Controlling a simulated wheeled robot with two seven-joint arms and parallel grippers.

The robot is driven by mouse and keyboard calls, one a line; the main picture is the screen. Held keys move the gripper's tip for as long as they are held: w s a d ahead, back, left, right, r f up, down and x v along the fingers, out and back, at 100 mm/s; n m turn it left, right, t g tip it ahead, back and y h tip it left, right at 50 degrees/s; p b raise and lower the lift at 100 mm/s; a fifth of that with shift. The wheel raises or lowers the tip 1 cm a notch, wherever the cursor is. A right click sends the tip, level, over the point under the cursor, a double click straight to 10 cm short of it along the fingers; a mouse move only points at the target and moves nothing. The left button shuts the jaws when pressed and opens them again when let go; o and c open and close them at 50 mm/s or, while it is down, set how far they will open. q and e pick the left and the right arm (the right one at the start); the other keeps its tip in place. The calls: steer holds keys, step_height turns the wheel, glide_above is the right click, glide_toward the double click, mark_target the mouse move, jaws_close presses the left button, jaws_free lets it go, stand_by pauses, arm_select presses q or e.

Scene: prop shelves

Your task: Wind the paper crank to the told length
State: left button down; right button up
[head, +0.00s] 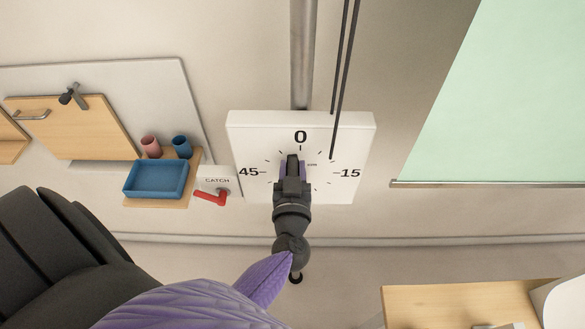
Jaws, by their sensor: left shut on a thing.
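A white dial plate (350,131) is fixed on the wall. It shows 0 at the top, 15 at the right and 45 at the left, with tick marks between. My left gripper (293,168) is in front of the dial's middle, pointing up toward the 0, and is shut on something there. The held part, likely the crank's handle, is hidden behind the fingers. The dial's lower part is covered by my left wrist. A red catch lever (211,197) sits on a small white plate marked CATCH (216,178), left of the dial. My right gripper is out of view.
A metal pole (302,55) and dark cords (345,60) run up from the dial. A pale green sheet (500,95) with a bottom bar hangs at the right. A blue tray (155,179) and two cups (181,146) are on a wooden shelf at the left. A wooden table (440,305) is at the lower right.

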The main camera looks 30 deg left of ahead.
arm_select(q)
steer(key=shift+s+f, duration=0.1)
stand_by(0.8)
steer(key=a+n, duration=0.1)
steer(key=s+a+f+n, duration=0.1)
steer(key=n, duration=0.1)
steer(key=shift+s, duration=0.1)
steer(key=shift+s+a+f+n, duration=0.2)
steer(key=shift+a+n, duration=0.1)
steer(key=shift+n, duration=0.25)
steer(key=shift+s+a+f+n, duration=0.1)
steer(key=shift+a+f+n, duration=0.15)
steer(key=shift+n, duration=0.3)
steer(key=shift+s+a+f+n+b, duration=0.25)
steer(key=shift+a+f+n+b, duration=0.15)
steer(key=shift+n+b, duration=0.4)
steer(key=f+n+b, duration=0.1)
steer(key=n, duration=0.1)
steer(key=a+f+n+b, duration=0.1)
steer(key=shift+s+a+f+n, duration=0.2)
steer(key=shift+s+n, duration=0.2)
steer(key=f+n+b, duration=0.2)
steer(key=n, duration=0.1)
steer(key=shift+s+a+f+n, duration=0.15)
steer(key=shift+s+a+n, duration=0.05)
steer(key=shift+a+n, duration=0.1)
steer(key=shift+f+b, duration=0.35)
steer(key=shift+b, duration=0.1)
steer(key=shift+f, duration=0.15)
